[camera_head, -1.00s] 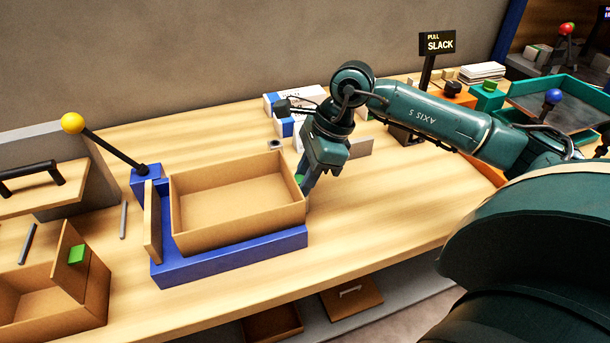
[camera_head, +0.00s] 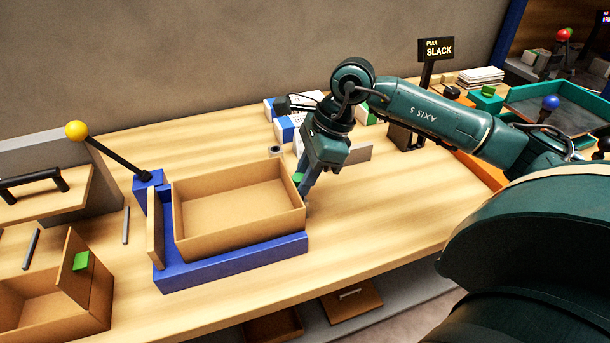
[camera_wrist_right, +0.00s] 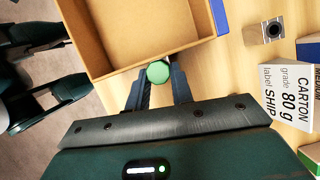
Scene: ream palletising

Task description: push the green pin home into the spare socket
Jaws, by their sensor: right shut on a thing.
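My right gripper (camera_wrist_right: 158,88) is shut on the green pin (camera_wrist_right: 158,72), whose round end shows between the fingertips in the wrist view. In the head view the green pin (camera_head: 298,178) is a small green patch at the fingers, mostly hidden. The right gripper (camera_head: 305,188) points down close beside the right end wall of the open cardboard box (camera_head: 240,237); I cannot tell whether it touches. A small metal block with a dark round hole (camera_wrist_right: 274,29), perhaps the spare socket, stands on the table beyond the box. My left gripper is not in view.
The box sits in a blue fixture (camera_head: 235,262) with a yellow-knobbed lever (camera_head: 76,130). Labelled cartons (camera_wrist_right: 292,92) stand behind the gripper. A SLACK sign (camera_head: 436,48) and a green tray (camera_head: 560,92) are further right. The table front right of the box is clear.

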